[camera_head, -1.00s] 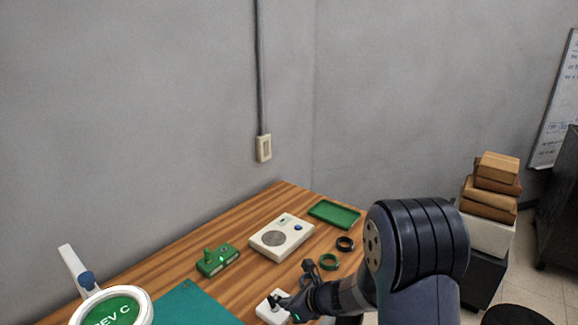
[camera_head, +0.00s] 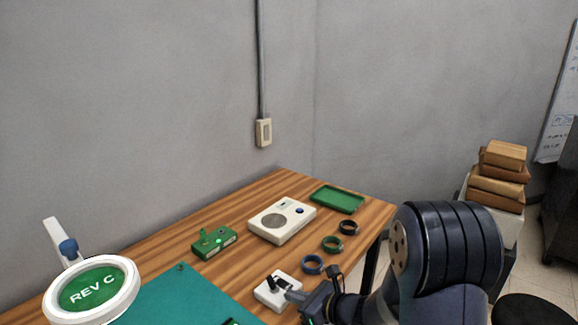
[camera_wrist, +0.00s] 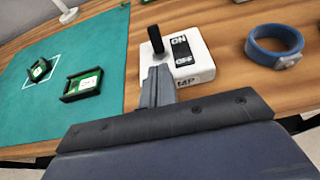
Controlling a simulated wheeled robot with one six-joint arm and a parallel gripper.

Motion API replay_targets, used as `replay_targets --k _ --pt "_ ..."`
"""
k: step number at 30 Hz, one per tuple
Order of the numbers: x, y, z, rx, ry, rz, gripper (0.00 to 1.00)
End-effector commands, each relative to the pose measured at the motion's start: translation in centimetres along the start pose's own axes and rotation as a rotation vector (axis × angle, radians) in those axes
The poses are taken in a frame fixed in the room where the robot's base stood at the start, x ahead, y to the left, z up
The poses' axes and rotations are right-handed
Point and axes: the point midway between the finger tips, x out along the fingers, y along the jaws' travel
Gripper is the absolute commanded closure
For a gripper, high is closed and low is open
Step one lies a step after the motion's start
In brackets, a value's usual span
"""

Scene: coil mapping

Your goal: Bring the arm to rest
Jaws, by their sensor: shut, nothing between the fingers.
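My gripper (camera_head: 296,296) is at the front of the wooden table, in the lower middle of the head view. Its fingers (camera_wrist: 158,86) are shut with nothing between them. They point at a white switch box (camera_head: 272,293) with a black lever and an ON/OFF label; it also shows in the wrist view (camera_wrist: 203,62). The lever stands just beyond the fingertips; I cannot tell whether they touch the box. My dark arm runs from the lower right of the head view to the gripper.
Behind are a white speaker-like device (camera_head: 272,222), a green tray (camera_head: 337,199) and a green device (camera_head: 214,243). A teal mat (camera_head: 170,295) and REV C magnifier (camera_head: 90,289) are left.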

Motion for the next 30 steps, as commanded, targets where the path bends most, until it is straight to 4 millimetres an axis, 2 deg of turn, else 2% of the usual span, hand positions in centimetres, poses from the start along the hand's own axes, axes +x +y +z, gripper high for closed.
replay_targets --k 1,3,6,18,25,30 --pt "0.1 -0.1 -0.8 -0.003 -0.016 -0.007 1.0" --pt "-1.2 -0.2 -1.7 0.001 -0.014 -0.01 1.0" --pt "-2.9 -0.2 -2.1 -0.002 -0.015 -0.01 1.0" --pt "-9.6 -0.1 -1.9 -0.003 -0.013 -0.009 1.0" --pt "-11.8 0.0 -1.9 -0.003 -0.012 -0.007 1.0" --pt "-11.8 0.5 -1.7 -0.039 0.014 0.01 1.0"
